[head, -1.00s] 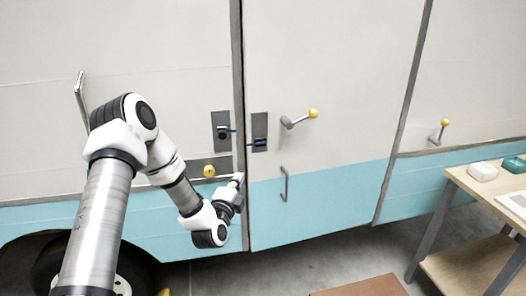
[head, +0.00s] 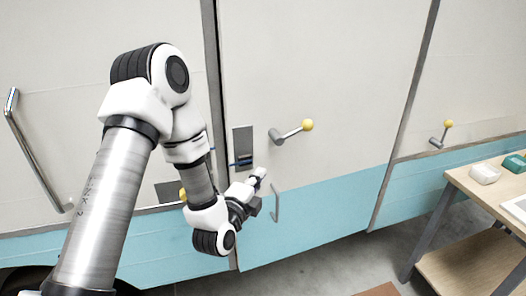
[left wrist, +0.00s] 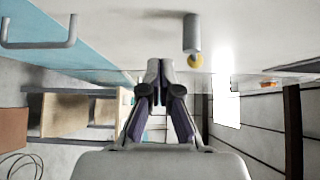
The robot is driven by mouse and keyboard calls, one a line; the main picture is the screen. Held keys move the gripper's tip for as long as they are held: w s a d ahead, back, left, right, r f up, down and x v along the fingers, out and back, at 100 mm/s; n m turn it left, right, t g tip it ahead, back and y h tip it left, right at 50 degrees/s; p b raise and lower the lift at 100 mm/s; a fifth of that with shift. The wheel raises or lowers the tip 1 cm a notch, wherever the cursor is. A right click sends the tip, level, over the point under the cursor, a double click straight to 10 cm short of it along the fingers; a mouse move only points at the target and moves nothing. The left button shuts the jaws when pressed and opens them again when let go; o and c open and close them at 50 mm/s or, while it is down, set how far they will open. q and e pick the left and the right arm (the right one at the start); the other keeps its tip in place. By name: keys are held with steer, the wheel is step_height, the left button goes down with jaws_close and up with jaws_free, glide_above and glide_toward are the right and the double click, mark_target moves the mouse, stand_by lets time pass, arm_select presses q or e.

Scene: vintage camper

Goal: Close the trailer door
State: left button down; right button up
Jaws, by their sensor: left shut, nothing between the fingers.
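The trailer door (head: 330,90) is the tall panel in the middle of the head view, white above and teal below. A dark seam runs down its left edge; I cannot tell how far it stands ajar. It bears a lever with a yellow knob (head: 308,125), a latch plate (head: 242,147) and a small grey pull handle (head: 276,203). My left gripper (head: 259,176) is shut and empty, just left of the pull handle. In the left wrist view the gripper (left wrist: 160,68) points along the door face, with the pull handle (left wrist: 40,42) at upper left. My right gripper is out of view.
A wooden table (head: 460,178) with small boxes stands at the right. A long handle (head: 35,150) is on the panel at the left, and another yellow-knobbed lever (head: 447,125) is on the right panel. Grey floor (head: 330,265) shows in front of the door.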

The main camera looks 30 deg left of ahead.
arm_select(q)
steer(key=p, duration=0.2)
glide_toward(269, 148)
steer(key=w+d, duration=0.2)
steer(key=w, duration=0.1)
steer(key=shift+w+a+r+p, duration=0.15)
steer(key=shift+w+a+p, duration=0.75)
steer(key=shift+w+a, duration=0.55)
steer(key=shift+a, duration=0.25)
steer(key=shift+d, duration=0.15)
steer(key=shift+w, duration=0.1)
